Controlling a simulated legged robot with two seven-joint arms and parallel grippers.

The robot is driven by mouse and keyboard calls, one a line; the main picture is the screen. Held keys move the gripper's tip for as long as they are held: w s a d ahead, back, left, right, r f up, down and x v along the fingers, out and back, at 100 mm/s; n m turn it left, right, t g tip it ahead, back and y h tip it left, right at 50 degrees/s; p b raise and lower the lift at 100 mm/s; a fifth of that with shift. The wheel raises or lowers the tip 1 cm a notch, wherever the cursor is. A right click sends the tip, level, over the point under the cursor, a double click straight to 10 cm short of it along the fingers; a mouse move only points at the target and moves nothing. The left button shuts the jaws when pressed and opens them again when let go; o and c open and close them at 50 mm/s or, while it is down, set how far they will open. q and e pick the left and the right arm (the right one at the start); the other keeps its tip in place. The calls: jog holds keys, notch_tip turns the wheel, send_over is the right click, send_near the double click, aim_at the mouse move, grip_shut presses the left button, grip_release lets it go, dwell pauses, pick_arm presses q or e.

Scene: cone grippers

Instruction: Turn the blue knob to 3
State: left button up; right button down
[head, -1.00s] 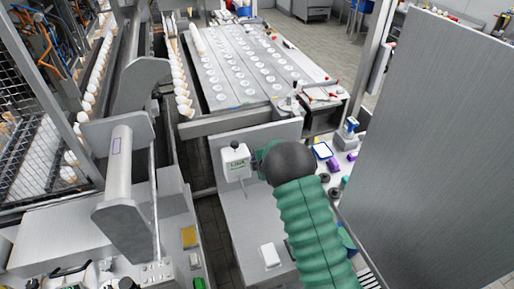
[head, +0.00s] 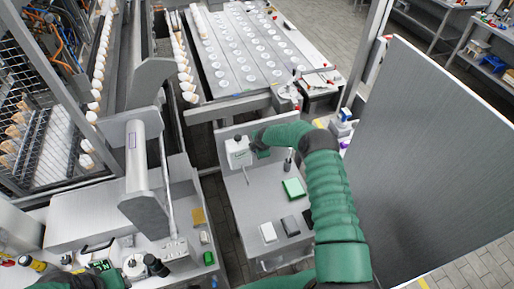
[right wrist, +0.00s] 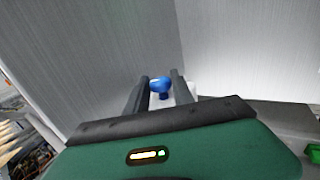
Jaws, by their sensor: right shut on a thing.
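The blue knob (right wrist: 160,84) shows in the right wrist view, between the two dark fingers of my right gripper (right wrist: 161,82), which is shut on it. A white box (head: 237,151) stands against the upright grey panel in the head view. My right gripper (head: 257,148) is at the right side of this box, and my green right arm runs down from there. The knob cannot be made out in the head view. The number that the knob points to cannot be read in either view.
A grey shelf below the box holds a green block (head: 293,188), a white block (head: 267,233) and a dark grey block (head: 290,225). A large grey sheet (head: 430,165) stands on the right. A metal cylinder (head: 136,160) stands on the left.

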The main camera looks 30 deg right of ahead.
jog(key=shift+a+f, duration=0.1)
jog(key=shift+a, duration=0.1)
jog(key=c, duration=1.4)
grip_release()
jog(key=shift+o, duration=1.4)
jog(key=shift+w, duration=0.1)
jog(key=b+v, duration=0.3)
jog(key=v, duration=1.4)
jog(key=shift+b, duration=0.4)
jog(key=shift+d+f, duration=0.1)
jog(key=shift+f, duration=0.1)
